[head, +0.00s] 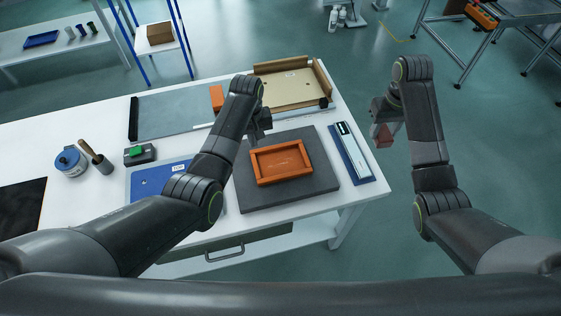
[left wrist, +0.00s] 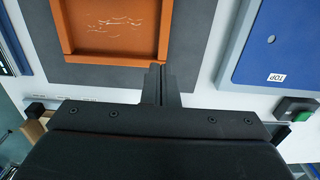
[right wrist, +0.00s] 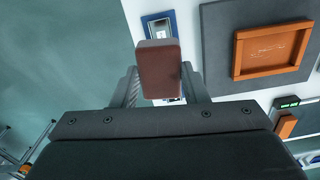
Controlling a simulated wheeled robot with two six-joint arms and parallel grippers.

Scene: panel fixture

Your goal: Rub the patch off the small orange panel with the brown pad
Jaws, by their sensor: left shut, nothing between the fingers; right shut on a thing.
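The small orange panel (head: 282,163) has a raised rim and lies on a dark grey mat (head: 325,185) on the white table. A patch of thin pale marks (left wrist: 120,22) shows on its recessed face in the left wrist view. My left gripper (head: 262,133) is shut and empty; in the left wrist view its fingertips (left wrist: 157,70) are at the panel's rim, and I cannot tell whether they touch it. My right gripper (right wrist: 158,85) is shut on the brown pad (right wrist: 158,68), which also shows in the head view (head: 382,135), held out past the table's right side, away from the panel.
A blue and white case (head: 353,153) lies right of the mat. A blue panel (head: 147,183), a black device with a green button (head: 138,152) and a blue-lidded jar (head: 70,162) are to the left. A wooden-walled tray (head: 290,88) is behind.

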